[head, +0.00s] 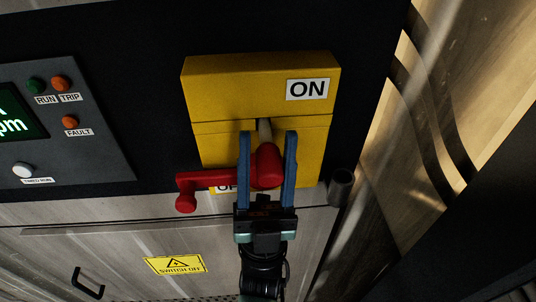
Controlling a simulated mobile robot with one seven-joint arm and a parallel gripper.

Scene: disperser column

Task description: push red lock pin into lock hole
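A red lock pin (188,191) with a bent end and round knob sticks out left of the yellow switch box's lower part. Its right part passes behind my gripper's left finger. I cannot tell whether the pin and knob are joined. My gripper (268,134) points up at the box with its fingers wide apart, around the red knob. I cannot tell whether either finger touches it. The lock hole is not visible.
The yellow switch box (225,88) carries an ON label (307,89); an OFF label (228,189) is partly hidden. A dark cylinder (341,188) sticks out at its lower right. A control panel (85,155) is left. A cabinet handle (88,283) and warning label (175,265) are below.

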